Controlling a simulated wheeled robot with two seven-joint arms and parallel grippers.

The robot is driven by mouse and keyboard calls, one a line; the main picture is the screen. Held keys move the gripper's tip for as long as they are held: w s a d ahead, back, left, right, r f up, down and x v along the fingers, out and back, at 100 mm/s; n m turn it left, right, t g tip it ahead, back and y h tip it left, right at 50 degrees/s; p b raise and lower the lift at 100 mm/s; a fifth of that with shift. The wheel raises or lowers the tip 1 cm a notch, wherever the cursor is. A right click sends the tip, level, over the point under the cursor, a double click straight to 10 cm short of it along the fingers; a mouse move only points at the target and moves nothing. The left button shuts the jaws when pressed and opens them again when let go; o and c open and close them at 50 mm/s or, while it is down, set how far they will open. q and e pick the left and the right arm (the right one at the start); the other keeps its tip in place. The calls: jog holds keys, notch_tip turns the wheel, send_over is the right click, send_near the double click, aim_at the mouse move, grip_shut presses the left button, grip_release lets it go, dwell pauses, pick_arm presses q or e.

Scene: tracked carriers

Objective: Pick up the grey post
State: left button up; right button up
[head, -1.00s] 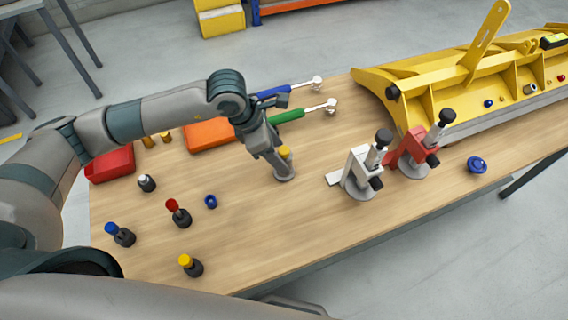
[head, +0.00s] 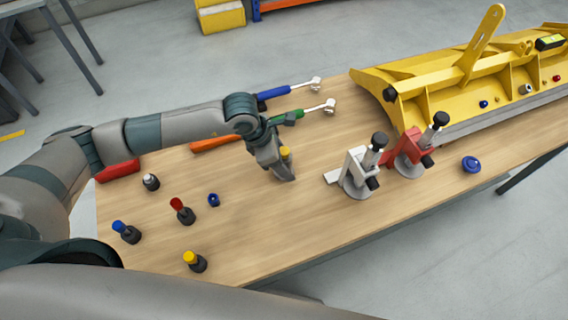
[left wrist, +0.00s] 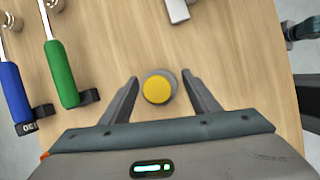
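The grey post (left wrist: 157,88) has a round yellow top and stands upright on the wooden table. In the head view its yellow top (head: 286,152) shows, while most of its body is hidden behind my left gripper (head: 285,171). In the left wrist view my left gripper (left wrist: 160,77) is open, with one finger on each side of the post. A gap shows between the post and each finger.
White (head: 360,168) and red (head: 412,150) clamp-like tools stand right of the post. Green-handled (head: 290,117) and blue-handled (head: 275,92) tools lie behind it. Several dark posts with coloured tops, such as the red-topped one (head: 182,211), stand at left. The front middle table is clear.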

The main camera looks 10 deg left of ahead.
aim_at(284, 151)
pick_arm(q)
grip_shut()
jog(key=shift+r, duration=0.15)
jog(key=shift+r+b, duration=0.7)
jog(key=shift+r, duration=0.05)
jog(key=shift+d+r+b, duration=0.15)
jog(key=shift+r+b, duration=0.25)
jog(key=shift+r, duration=0.2)
jog(key=shift+d+r+b, duration=0.15)
jog(key=shift+r+b, duration=0.25)
jog(key=shift+r, duration=0.2)
jog(key=s+d+r+b, duration=0.4)
jog(key=d+r, duration=0.3)
jog(key=d, duration=0.2)
jog(key=shift+s+d, duration=0.35)
jog(key=shift+s, duration=0.4)
